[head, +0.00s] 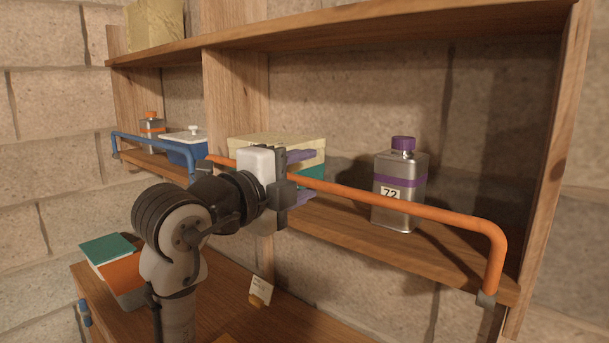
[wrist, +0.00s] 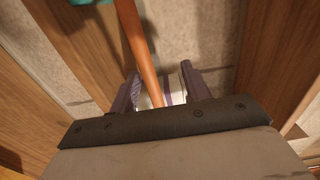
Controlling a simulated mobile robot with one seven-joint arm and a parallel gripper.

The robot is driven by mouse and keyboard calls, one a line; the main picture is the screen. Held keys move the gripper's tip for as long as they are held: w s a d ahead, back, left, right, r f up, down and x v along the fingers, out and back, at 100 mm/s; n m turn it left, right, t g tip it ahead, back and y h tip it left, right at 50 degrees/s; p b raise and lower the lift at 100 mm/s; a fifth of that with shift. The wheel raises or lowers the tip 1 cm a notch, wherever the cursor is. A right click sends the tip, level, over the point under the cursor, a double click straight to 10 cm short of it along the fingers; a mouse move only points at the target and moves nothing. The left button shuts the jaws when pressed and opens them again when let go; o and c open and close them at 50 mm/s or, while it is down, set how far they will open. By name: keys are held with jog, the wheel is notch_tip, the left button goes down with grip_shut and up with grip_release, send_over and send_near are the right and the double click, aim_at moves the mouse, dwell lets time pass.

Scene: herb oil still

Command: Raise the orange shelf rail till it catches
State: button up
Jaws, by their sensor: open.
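The orange shelf rail (head: 405,207) runs along the front of the right shelf bay, above the board's edge. Its right end bends down to a dark bracket (head: 487,299). Whether it is caught does not show. My gripper (head: 304,177) is open at the rail's left part, one purple finger above it and one below. In the wrist view the orange rail (wrist: 137,45) runs down between the fingers of my gripper (wrist: 162,92), nearer the left finger. The jaws are apart, not closed on it. My gripper hides part of the rail in the head view.
A silver tin (head: 401,190) with a purple cap and label 72 stands behind the rail. A cream-lidded box (head: 255,144) is behind my gripper. A blue rail (head: 150,142) fronts the left bay, with a blue box (head: 182,150) and orange-capped tin (head: 152,128). Books (head: 107,249) lie below.

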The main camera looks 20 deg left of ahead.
jog(key=b+v, duration=0.1)
jog(key=v, duration=0.7)
jog(key=shift+s, duration=0.2)
jog(key=shift+a, duration=0.15)
